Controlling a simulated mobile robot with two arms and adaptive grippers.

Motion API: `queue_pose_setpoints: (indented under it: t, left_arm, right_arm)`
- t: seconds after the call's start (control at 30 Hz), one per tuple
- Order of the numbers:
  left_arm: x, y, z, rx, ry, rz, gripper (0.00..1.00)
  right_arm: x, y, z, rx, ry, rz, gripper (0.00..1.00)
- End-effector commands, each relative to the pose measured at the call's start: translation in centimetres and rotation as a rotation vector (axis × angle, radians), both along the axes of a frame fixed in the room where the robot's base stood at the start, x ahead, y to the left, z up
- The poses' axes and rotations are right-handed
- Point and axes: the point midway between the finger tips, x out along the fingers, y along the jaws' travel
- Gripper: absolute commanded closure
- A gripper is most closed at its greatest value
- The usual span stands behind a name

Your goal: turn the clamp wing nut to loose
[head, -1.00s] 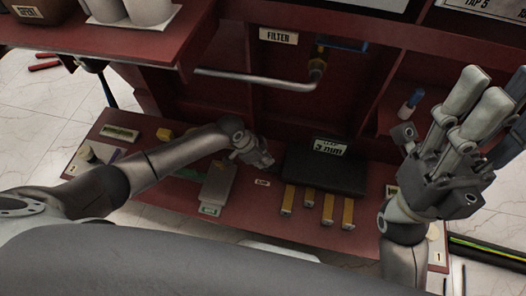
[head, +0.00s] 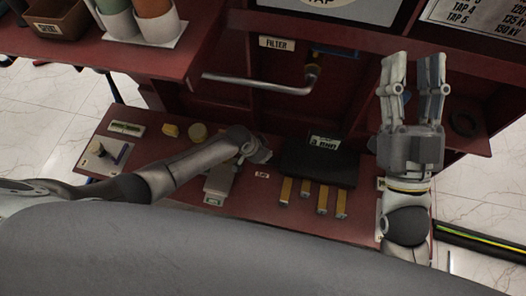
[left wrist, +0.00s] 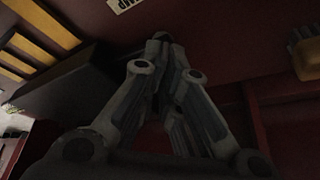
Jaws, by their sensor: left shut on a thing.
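My left gripper (head: 264,156) is low over the red shelf, beside a small white label (head: 262,175). In the left wrist view its fingers (left wrist: 165,55) close together at the tips, near a label (left wrist: 122,3) of which I read only "AMP". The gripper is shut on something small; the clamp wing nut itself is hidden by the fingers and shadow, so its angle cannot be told. My right gripper (head: 412,60) is raised at the right, fingers pointing up and apart, open and empty.
On the red shelf (head: 110,180) are a black box (head: 320,160), several yellow bars (head: 322,197), a grey block (head: 218,186) and yellow pieces (head: 170,130). A bent metal handle (head: 265,85) sticks out under the FILTER label (head: 277,43).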

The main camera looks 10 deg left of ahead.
Motion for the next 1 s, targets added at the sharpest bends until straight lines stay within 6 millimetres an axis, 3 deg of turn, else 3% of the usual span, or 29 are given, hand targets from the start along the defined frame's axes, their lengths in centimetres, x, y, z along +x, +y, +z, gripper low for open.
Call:
queue_pose_setpoints:
  t: [0.2,0.47,0.67,1.0]
  left_arm:
    - [-0.2,-0.2,0.2,-0.001,0.003,0.080,1.00]
    - [-0.3,-0.3,0.2,-0.002,0.003,0.181,1.00]
    - [-0.3,-0.4,0.2,-0.001,0.005,0.268,1.00]
    - [-0.4,-0.6,0.1,-0.001,0.005,0.437,1.00]
  right_arm:
    - [2.4,-0.1,-4.5,-0.082,0.290,-0.017,0.60]
    - [3.0,-0.8,-10.7,-0.168,0.617,-0.035,0.60]
    - [1.8,-1.7,-15.2,-0.227,0.859,-0.049,0.60]
    - [-2.3,-3.7,-21.2,-0.311,1.222,-0.069,0.60]
